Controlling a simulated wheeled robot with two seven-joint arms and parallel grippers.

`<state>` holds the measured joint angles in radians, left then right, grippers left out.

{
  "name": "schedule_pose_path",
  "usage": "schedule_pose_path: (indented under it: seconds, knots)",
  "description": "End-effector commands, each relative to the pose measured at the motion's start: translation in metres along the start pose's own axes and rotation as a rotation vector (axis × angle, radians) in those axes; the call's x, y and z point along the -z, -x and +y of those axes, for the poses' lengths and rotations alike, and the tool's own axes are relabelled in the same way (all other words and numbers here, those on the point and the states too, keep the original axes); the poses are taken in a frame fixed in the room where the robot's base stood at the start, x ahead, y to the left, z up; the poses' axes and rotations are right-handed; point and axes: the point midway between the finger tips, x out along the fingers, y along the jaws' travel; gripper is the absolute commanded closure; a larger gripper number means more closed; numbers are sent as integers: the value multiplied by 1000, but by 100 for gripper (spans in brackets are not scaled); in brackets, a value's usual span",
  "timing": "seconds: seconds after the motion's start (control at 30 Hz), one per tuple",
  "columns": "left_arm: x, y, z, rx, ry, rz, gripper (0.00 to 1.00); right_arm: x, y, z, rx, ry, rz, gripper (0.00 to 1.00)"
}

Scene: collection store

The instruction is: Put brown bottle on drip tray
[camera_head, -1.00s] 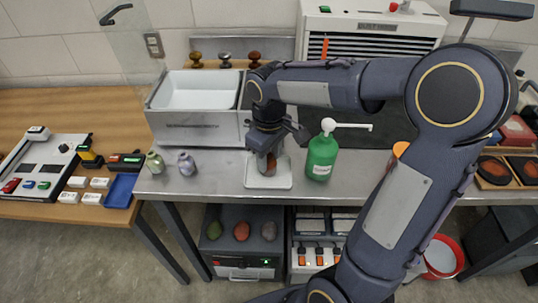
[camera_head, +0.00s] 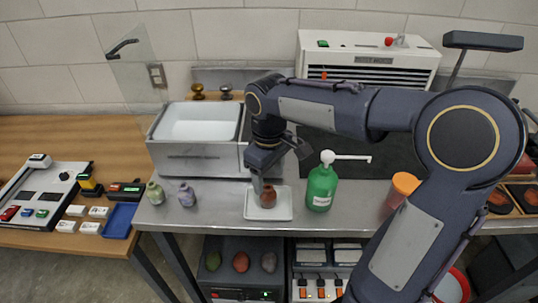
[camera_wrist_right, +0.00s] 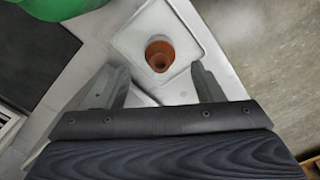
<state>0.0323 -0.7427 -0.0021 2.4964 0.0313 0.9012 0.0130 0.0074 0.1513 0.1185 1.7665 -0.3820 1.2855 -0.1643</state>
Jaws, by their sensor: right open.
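The brown bottle (camera_head: 268,197) stands upright on the white drip tray (camera_head: 254,212) on the steel bench. In the right wrist view the bottle (camera_wrist_right: 159,55) shows its open mouth, with the tray (camera_wrist_right: 127,43) around it. My right gripper (camera_head: 265,176) is open just above and behind the bottle. In the right wrist view its two fingers (camera_wrist_right: 163,85) are spread apart with nothing between them, and the bottle is beyond the tips, apart from them. My left gripper is not in view.
A green pump bottle (camera_head: 321,188) stands close to the tray's right side. Two small bottles, greenish (camera_head: 155,192) and lilac (camera_head: 187,194), stand at the left. A steel sink box (camera_head: 195,159) is behind. An orange-lidded cup (camera_head: 404,184) stands further right.

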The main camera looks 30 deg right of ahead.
Motion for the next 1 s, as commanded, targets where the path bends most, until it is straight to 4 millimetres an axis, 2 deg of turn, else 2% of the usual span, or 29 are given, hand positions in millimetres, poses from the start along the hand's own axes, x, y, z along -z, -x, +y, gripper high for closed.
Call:
schedule_pose_path:
  seconds: [0.03,0.1,0.3,0.43,0.53,0.67,0.8,0.9,1.0]
  knots:
    - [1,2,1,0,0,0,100,1,14,0,-2,0,6,39]
    - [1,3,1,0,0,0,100,1,29,0,-2,0,6,39]
    - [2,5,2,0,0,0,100,0,62,0,0,-1,3,39]
    - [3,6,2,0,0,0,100,-1,73,0,1,-2,3,39]
    - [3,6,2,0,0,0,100,-13,75,-4,9,-25,32,39]
    - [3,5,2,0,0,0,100,-51,68,-21,51,-116,138,39]
    - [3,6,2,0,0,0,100,-96,46,-52,129,-268,299,39]
    - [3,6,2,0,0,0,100,-118,27,-73,187,-375,403,39]
    - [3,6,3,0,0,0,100,-132,10,-90,233,-458,480,39]
